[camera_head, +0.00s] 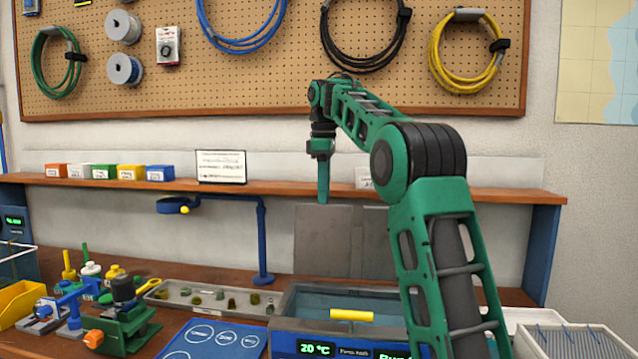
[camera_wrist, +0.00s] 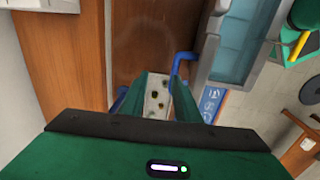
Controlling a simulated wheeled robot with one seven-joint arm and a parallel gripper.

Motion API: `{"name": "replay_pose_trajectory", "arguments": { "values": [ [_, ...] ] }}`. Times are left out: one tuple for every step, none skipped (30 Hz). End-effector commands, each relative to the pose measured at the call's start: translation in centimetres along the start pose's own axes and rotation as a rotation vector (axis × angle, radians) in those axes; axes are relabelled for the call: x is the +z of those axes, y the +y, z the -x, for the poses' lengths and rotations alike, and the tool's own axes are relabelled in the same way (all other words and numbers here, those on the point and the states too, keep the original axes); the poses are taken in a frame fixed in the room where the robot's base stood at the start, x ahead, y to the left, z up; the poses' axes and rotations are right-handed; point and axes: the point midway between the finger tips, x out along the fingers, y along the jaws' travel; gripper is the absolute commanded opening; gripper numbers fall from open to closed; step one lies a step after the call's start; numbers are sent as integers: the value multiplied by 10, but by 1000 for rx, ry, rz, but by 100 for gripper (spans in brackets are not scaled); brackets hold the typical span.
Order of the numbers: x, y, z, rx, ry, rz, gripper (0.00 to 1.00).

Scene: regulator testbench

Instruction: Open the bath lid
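The bath (camera_head: 290,301) stands at the front of the bench, with a grey rim and a blue surface inside. A yellow handle bar (camera_head: 351,315) lies across its front part; I cannot tell clear lid from water in the blue surface. Two grey panels (camera_head: 325,240) stand upright behind the bath. My gripper (camera_head: 323,200) hangs pointing down, high above and behind the bath, apart from it. In the wrist view, the fingers of my gripper (camera_wrist: 163,85) are spread with nothing between them. The bath's blue surface (camera_wrist: 240,40) shows at the upper right there.
A specimen tray (camera_head: 215,299) lies left of the bath. A blue stand with a ring arm (camera_head: 262,235) rises behind it. A green clamp fixture (camera_head: 128,330) and a blue mat (camera_head: 215,340) are at front left. A shelf (camera_head: 270,183) runs along the wall behind my gripper.

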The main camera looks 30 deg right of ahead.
Motion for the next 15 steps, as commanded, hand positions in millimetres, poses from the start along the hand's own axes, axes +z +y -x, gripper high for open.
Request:
{"name": "replay_pose_trajectory", "arguments": {
  "values": [
    [-2,1,7,0,1,2,29],
    [-2,0,11,-2,0,2,29],
    [-2,0,17,-3,0,3,29],
    [-3,0,21,-4,0,4,29],
    [-3,0,24,-5,-1,4,29],
    [-3,0,28,-5,-2,5,29],
    [-4,0,30,-5,-2,6,29],
    [-4,0,33,-6,-3,6,29],
    [-4,0,36,-7,-3,7,29],
    [-4,0,37,-7,-3,7,29],
    [-4,-1,39,-8,-4,8,29],
    [-4,-1,41,-9,-4,8,29],
    [-4,-1,42,-8,-4,8,29],
    [-4,-1,43,-8,-3,8,29],
    [-5,-2,44,-9,-4,9,29]
  ]
}}
